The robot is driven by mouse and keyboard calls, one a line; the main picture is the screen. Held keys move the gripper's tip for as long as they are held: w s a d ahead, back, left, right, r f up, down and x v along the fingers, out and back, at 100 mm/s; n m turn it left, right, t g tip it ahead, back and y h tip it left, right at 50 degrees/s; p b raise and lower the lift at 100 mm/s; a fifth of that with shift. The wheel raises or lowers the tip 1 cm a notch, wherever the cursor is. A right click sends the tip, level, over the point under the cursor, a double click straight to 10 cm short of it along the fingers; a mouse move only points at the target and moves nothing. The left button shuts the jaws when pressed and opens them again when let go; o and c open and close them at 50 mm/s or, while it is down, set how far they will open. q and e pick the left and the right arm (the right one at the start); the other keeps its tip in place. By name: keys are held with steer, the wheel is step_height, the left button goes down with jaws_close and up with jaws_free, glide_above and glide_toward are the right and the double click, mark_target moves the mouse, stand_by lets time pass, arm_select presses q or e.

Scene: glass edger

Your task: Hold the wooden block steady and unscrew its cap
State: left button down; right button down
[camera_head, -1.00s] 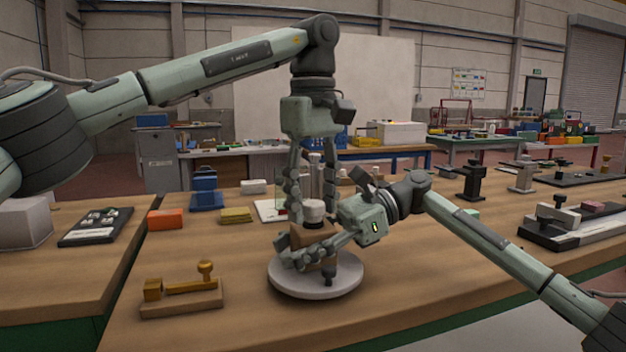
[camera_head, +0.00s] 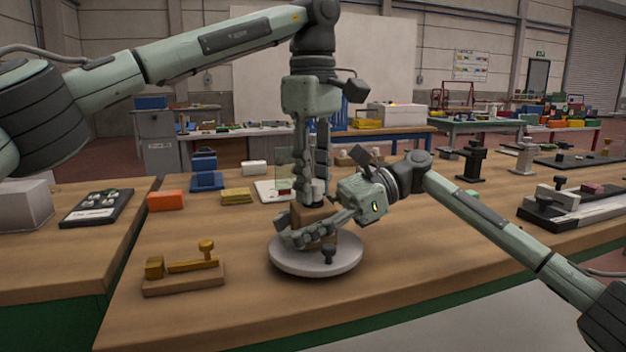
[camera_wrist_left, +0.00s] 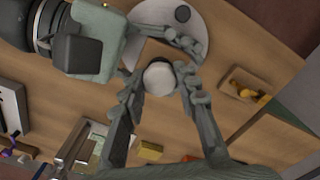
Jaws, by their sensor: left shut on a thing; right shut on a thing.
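The wooden block (camera_head: 313,215) sits above a round grey plate (camera_head: 290,266) on the bench, partly hidden by my right gripper. My right gripper (camera_head: 306,236) comes in from the right and is shut on the block. My left gripper (camera_head: 314,192) points straight down above the block and is shut on its pale cap (camera_head: 319,188). In the left wrist view the round white cap top (camera_wrist_left: 159,77) lies between the left fingertips. The join between cap and block is hidden by the fingers.
A wooden fixture with a knob (camera_head: 184,278) stands at front left. An orange block (camera_head: 166,201), a yellow stack (camera_head: 237,197) and a blue holder (camera_head: 206,178) stand behind it. The bench front around the plate is clear.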

arm_select(q)
steer(key=n, duration=0.7)
steer(key=shift+n, duration=0.4)
steer(key=n, duration=0.4)
steer(key=shift+n, duration=0.4)
steer(key=n, duration=1)
steer(key=shift+n, duration=0.4)
steer(key=shift+r, duration=0.3)
steer(key=shift+r, duration=0.9)
